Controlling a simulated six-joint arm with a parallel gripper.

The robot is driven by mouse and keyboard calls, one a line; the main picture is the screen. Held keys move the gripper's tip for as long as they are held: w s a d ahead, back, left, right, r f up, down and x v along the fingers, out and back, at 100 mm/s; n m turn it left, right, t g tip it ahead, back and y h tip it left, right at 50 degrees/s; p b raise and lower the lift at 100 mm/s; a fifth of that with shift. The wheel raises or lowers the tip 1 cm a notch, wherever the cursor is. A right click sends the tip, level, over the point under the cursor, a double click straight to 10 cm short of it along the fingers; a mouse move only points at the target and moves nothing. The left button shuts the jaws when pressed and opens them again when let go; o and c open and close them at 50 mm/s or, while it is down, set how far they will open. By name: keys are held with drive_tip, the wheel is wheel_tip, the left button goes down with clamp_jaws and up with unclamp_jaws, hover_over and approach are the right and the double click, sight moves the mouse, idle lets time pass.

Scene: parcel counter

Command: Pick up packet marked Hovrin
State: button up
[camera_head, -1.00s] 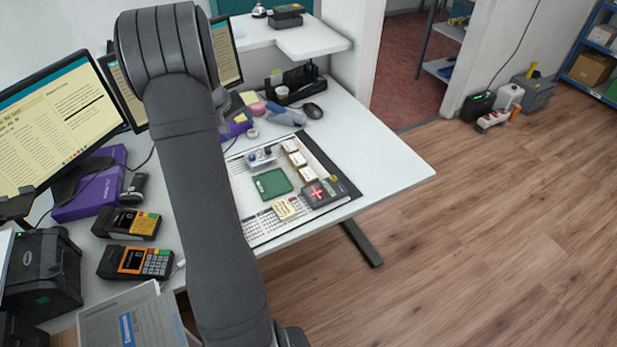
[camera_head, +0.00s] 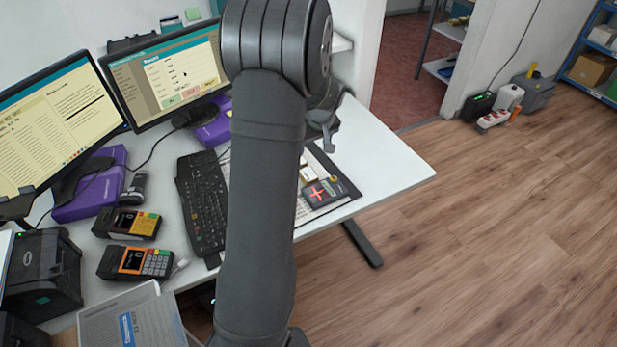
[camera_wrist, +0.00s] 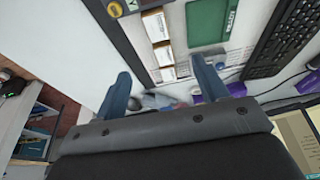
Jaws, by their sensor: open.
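Several small brown-and-white packets lie in a row on the desk mat. In the wrist view they are a far packet (camera_wrist: 155,26), a middle packet (camera_wrist: 164,54) and a near packet (camera_wrist: 168,74). Their print is too small to read, so I cannot tell which is marked Hovrin. My gripper (camera_wrist: 160,67) is open and empty, its two blue-grey fingers apart on either side of the row in the picture. In the head view my arm hides most of the mat; one packet (camera_head: 308,173) shows beside it.
A green packet (camera_wrist: 208,22) lies beside the row. A dark case with a red cross (camera_head: 324,192) lies near the desk edge. A keyboard (camera_head: 203,200), monitors and two card terminals stand left. The desk's right corner (camera_head: 390,165) is clear.

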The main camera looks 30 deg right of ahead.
drive_tip(key=x, duration=1.2)
drive_tip(key=shift+s+d, duration=0.25)
drive_tip(key=shift+s+x, duration=0.15)
drive_tip(key=shift+x, duration=1.25)
drive_tip(key=shift+s+x, duration=0.1)
drive_tip(key=shift+x, duration=1.25)
drive_tip(key=c, duration=1.1)
drive_tip(key=shift+d, duration=0.1)
